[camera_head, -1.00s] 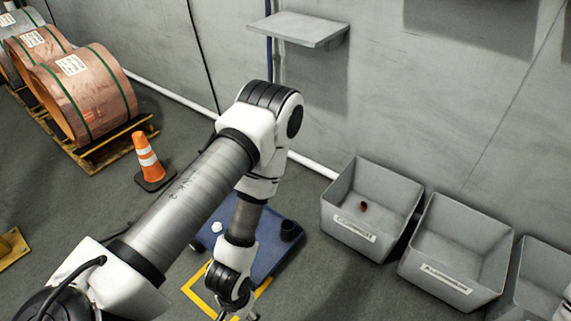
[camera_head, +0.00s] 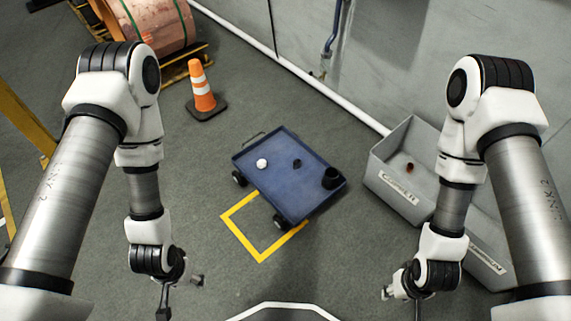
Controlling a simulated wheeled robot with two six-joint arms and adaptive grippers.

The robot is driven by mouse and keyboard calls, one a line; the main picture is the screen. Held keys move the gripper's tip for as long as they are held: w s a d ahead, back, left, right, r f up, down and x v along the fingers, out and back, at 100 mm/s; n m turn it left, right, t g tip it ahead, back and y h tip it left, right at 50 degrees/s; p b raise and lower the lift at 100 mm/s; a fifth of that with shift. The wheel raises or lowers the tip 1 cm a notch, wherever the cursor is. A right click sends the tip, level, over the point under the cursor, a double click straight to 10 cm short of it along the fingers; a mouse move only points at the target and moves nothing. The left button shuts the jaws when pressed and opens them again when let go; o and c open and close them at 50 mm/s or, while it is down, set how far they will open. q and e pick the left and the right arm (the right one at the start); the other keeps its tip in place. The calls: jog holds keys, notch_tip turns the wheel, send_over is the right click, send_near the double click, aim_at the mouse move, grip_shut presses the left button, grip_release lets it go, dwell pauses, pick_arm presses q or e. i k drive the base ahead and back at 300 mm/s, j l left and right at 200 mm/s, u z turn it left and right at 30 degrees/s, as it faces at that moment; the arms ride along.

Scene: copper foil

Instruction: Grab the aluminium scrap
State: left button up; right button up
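A small whitish crumpled lump (camera_head: 262,163), which looks like the aluminium scrap, lies on the left part of a blue cart (camera_head: 285,193). A small dark piece (camera_head: 297,163) lies near the cart's middle, and a black cup-like container (camera_head: 331,178) stands at its right corner. My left gripper (camera_head: 180,292) is low at the left, in front of the cart and apart from it. Its fingers look spread and empty. My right gripper (camera_head: 402,298) is low at the right, also apart from the cart, with fingers that look spread and empty.
A grey bin labelled for copper (camera_head: 384,184) stands right of the cart with a reddish piece (camera_head: 409,167) inside. Another grey bin (camera_head: 488,262) is partly hidden by my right arm. An orange cone (camera_head: 203,93) stands behind the cart. Yellow floor tape (camera_head: 238,241) lies in front.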

aim_at(297, 163)
jog(key=i+l, duration=0.3)
jog(key=i, duration=0.2)
jog(key=i+l, duration=0.3)
jog(key=i, duration=0.25)
